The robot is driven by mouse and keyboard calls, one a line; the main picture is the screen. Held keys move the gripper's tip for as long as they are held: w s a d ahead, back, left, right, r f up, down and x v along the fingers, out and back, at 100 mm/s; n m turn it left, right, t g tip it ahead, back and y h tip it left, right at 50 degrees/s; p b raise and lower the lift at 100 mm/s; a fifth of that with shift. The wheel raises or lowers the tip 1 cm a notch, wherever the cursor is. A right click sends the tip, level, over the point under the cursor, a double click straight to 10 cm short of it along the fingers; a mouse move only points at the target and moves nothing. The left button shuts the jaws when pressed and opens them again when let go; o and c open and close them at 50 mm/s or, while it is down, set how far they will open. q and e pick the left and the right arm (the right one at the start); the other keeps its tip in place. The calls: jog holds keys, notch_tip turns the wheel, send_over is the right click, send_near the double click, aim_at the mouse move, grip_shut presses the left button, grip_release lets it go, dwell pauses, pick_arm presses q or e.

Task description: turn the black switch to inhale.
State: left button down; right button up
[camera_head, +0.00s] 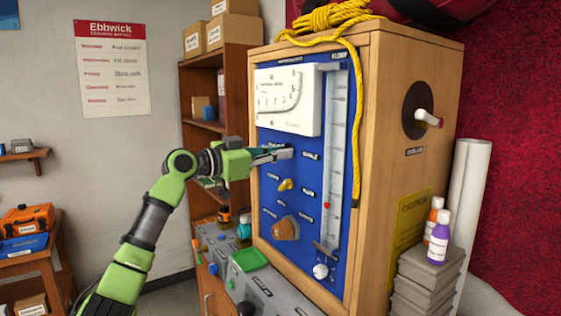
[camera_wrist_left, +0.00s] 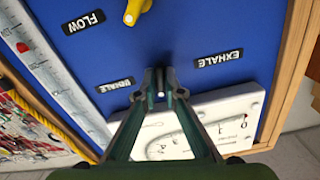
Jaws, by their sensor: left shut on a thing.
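My left gripper (camera_head: 288,153) reaches from the left to the upper middle of the blue panel (camera_head: 333,135), just below the white dial gauge. In the left wrist view its fingertips (camera_wrist_left: 159,88) are nearly together on a small dark part, the black switch, which they mostly hide. Which way the switch points cannot be told. In that upside-down view the EXHALE label (camera_wrist_left: 217,59) is right of the fingertips and the INHALE label (camera_wrist_left: 115,85) is left. The INHALE label (camera_head: 311,156) is just right of the gripper in the head view. My right gripper is not in view.
Below the gripper are a yellow knob (camera_head: 286,185) and an orange-brown knob (camera_head: 286,228). A clear flow tube (camera_head: 335,150) runs down the panel's right side. Yellow rope (camera_head: 356,120) hangs beside it. A bench with a green tray (camera_head: 249,260) stands below.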

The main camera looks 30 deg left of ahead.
pick_arm(q)
jog(key=shift+m+b, duration=1.15)
jog(key=shift+m, duration=2.05)
jog(key=c, duration=2.1)
grip_release()
jog(key=shift+c, duration=0.2)
jog(key=shift+a, duration=0.1)
jog(key=v, duration=1.2)
